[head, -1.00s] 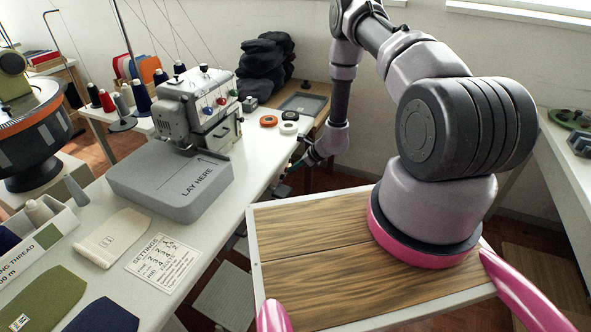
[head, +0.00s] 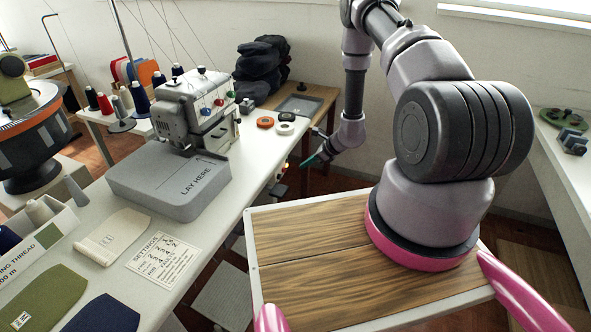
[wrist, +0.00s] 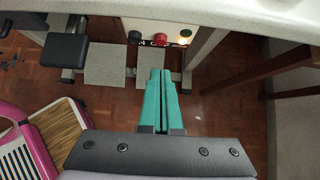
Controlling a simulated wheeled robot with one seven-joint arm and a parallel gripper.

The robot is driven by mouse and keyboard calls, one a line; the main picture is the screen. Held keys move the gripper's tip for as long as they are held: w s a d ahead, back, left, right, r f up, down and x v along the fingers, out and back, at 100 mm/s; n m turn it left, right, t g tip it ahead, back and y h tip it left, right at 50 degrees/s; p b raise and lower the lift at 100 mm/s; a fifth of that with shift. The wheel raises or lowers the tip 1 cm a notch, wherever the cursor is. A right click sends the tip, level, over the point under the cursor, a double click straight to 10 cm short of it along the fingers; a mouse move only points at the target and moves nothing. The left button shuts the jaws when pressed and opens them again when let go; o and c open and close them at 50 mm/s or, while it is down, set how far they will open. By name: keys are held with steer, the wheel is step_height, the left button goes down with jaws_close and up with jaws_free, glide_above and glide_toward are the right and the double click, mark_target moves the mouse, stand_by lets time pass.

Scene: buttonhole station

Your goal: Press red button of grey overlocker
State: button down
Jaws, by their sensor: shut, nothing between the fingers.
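The grey overlocker (head: 192,112) stands on the white table, with its grey block marked LAY HERE in front. Below the table's right edge a small control box (head: 279,182) shows in the head view. My gripper (wrist: 161,72) has teal fingers, shut and empty. They point towards the red button, apart from it. In the head view my gripper (head: 309,163) is right of the box.
The white table edge (wrist: 200,10) overhangs the controls. Grey pedals (wrist: 105,65) lie on the floor below. A table leg (wrist: 204,45) stands to their right. Thread spools and tape rolls (head: 265,122) are on the tabletop.

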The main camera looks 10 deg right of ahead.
steer(key=v, duration=0.5)
steer(key=shift+f, duration=0.1)
stand_by(0.4)
